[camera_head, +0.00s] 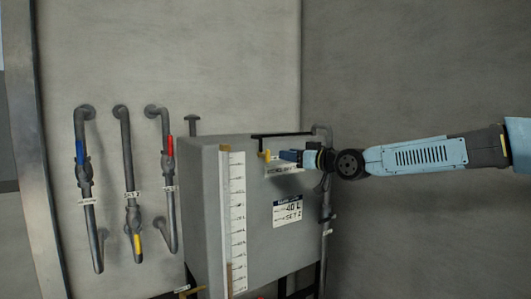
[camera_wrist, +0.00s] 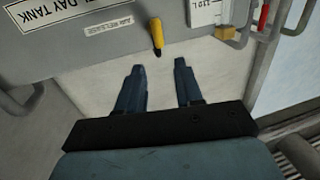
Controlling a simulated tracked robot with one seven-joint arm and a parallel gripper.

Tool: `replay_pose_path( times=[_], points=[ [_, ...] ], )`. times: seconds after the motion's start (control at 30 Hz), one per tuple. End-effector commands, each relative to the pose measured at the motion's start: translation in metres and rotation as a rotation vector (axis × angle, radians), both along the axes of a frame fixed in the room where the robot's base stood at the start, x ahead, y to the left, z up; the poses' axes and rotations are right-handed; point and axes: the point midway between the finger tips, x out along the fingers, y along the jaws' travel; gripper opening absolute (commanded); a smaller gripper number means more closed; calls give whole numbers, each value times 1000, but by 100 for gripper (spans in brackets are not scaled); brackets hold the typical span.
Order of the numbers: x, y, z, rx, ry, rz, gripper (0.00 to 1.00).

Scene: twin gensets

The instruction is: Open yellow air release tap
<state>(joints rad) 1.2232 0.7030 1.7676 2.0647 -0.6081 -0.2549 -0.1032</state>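The yellow air release tap (camera_wrist: 156,36) shows at the top centre of the wrist view, on the grey day tank (camera_wrist: 75,38) beside an "AIR RELEASE" label (camera_wrist: 108,27). In the head view, the tap (camera_head: 264,154) is small, near the upper front of the tank (camera_head: 205,200). My gripper (camera_wrist: 159,66) is open and empty. Its two blue fingertips point at the tap, with the handle's end just beyond the gap between them and apart from both. In the head view, my gripper (camera_head: 283,155) is just right of the tap.
Three wall pipes with a blue-handled valve (camera_head: 80,150), a red-handled valve (camera_head: 170,146) and a yellow-handled valve (camera_head: 137,243) stand left of the tank. A white level gauge (camera_head: 238,215) runs down the tank front. A grey pipe (camera_head: 327,220) runs down its right side.

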Motion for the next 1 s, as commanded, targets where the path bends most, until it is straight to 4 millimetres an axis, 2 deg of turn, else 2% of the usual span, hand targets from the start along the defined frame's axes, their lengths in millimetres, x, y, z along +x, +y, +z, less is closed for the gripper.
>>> replay_pose_path(
  times=[0.7, 1.0],
  points=[
    [54, 56, 0, 0, 0, 2, 36],
    [70, 72, 0, 0, 0, 1, 36]
  ],
)
